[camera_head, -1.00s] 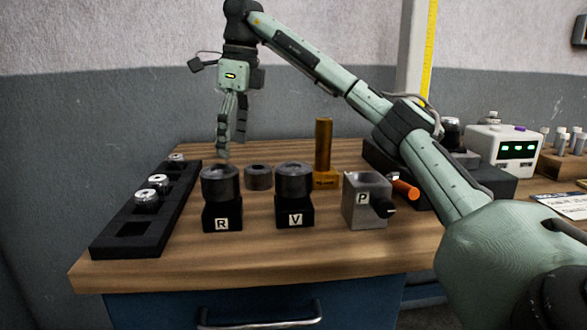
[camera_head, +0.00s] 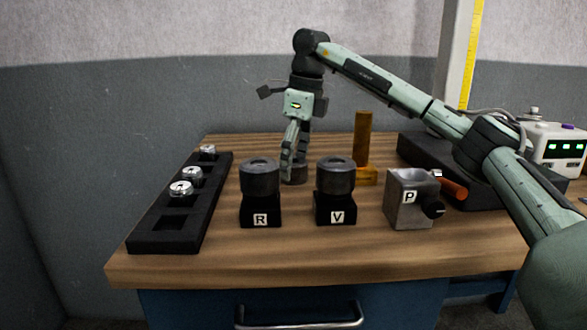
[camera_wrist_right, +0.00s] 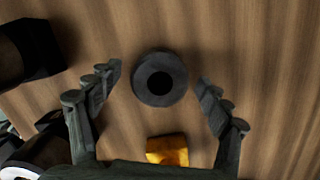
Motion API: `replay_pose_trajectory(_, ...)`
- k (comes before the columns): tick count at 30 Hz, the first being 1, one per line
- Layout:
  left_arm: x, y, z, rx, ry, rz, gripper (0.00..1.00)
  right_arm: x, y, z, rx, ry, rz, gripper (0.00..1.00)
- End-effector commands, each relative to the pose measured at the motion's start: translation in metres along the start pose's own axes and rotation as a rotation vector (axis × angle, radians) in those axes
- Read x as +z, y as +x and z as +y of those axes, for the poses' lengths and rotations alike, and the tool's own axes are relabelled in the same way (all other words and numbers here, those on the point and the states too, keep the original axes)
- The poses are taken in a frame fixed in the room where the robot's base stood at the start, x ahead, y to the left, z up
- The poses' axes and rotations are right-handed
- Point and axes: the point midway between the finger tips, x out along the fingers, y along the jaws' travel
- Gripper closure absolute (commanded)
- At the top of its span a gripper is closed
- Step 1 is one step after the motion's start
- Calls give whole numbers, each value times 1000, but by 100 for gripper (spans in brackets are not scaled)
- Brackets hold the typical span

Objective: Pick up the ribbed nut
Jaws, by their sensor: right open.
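A dark round nut (camera_wrist_right: 160,99) with a central hole lies on the wooden table, in the gap between the open fingers of my right gripper (camera_wrist_right: 159,76) in the wrist view. In the head view this nut (camera_head: 299,175) is behind and between the blocks marked R and V, partly hidden by the fingers. My right gripper (camera_head: 291,176) points down at it there; the fingers are not closed on it. Ribs on its side cannot be made out. My left gripper is not in view.
Dark cylinders sit on the R block (camera_head: 260,212) and V block (camera_head: 335,209). A brass post (camera_head: 363,140) stands close behind on the right, a grey P block (camera_head: 408,207) further right. A black tray (camera_head: 163,238) with several silver parts is left.

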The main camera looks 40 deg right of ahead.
Motion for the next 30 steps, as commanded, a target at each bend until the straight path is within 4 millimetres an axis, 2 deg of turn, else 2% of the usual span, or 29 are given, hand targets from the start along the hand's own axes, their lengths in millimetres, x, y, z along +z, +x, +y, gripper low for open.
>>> replay_pose_trajectory(8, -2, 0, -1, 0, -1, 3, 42, 0, 5, 0, -1, 0, -1, 22)
replay_pose_trajectory(22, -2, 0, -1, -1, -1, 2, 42, 0, 4, 0, 0, -1, -1, 79)
replay_pose_trajectory(30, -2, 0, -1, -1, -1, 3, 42, 1, 1, 0, -1, -1, -3, 80)
